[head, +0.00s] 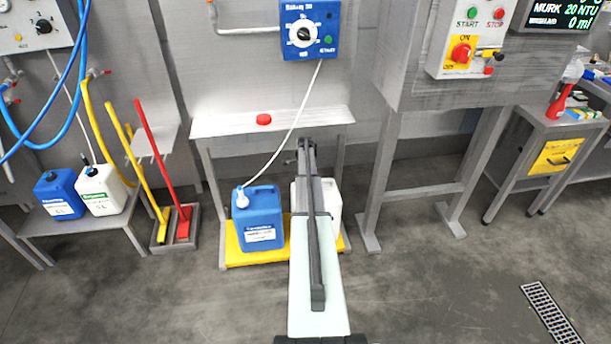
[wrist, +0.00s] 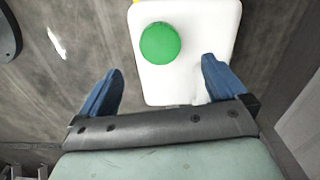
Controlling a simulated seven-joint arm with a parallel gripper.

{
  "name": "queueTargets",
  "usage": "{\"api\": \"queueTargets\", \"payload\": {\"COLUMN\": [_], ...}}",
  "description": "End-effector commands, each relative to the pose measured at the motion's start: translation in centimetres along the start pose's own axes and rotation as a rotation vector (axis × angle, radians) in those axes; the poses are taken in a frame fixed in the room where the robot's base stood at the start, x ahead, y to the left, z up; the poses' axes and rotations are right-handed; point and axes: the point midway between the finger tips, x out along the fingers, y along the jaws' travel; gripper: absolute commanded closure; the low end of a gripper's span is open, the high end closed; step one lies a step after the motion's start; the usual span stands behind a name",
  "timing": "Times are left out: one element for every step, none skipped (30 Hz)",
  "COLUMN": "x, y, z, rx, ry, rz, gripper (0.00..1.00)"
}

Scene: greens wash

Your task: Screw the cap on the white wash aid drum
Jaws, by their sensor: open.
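The white drum (head: 334,206) stands on the yellow tray (head: 240,258) under the small steel table, partly hidden behind my arm in the head view. In the wrist view the white drum (wrist: 200,22) is seen from above, with a round green cap (wrist: 160,43) at its top. I cannot tell whether the cap is seated tight or only resting there. My gripper (wrist: 160,68) is open, its blue fingers spread over the near part of the drum, with the cap beyond the gap between them. Nothing is between the fingers. In the head view my arm hides the cap.
A blue drum (head: 260,222) with a white tube stands left of the white drum on the tray. A red cap (head: 263,119) lies on the steel table (head: 225,126) above. Table legs flank the tray. Open floor lies in front, with a drain grate (head: 553,316) at right.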

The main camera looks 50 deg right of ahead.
Motion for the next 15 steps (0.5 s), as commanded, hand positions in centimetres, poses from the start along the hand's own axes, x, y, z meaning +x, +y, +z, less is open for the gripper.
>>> {"api": "queueTargets", "payload": {"x": [1.0, 1.5, 2.1, 2.6, 3.1, 3.7, 4.2, 4.6, 5.1, 5.5, 5.8, 6.3, 6.6, 6.9, 7.2], "y": [-0.1, -0.1, -0.1, -0.1, -0.1, -0.1, -0.1, -0.1, -0.1, -0.1, -0.1, -0.1, -0.1, -0.1, -0.1], "z": [0.0, 0.0, 0.0, 0.0, 0.0, 0.0, 0.0, 0.0, 0.0, 0.0, 0.0, 0.0, 0.0, 0.0, 0.0], "rx": [0.000, 0.000, 0.000, 0.001, 0.001, 0.001, 0.001, 0.001, 0.001, 0.001, 0.001, 0.001, 0.001, 0.001, 0.001], "ry": [0.000, 0.000, 0.000, 0.000, 0.000, 0.000, 0.000, 0.000, 0.000, 0.000, 0.000, 0.000, 0.000, 0.000, 0.000], "rz": [0.001, 0.001, 0.002, 0.002, 0.001, 0.001, 0.001, 0.001, 0.002, 0.001, 0.001, 0.001, 0.000, 0.000, 0.000], "gripper": [0.01, 0.01, 0.01, 0.01, 0.01, 0.01, 0.01, 0.01, 0.01, 0.01, 0.01, 0.01, 0.01, 0.01, 0.01]}}
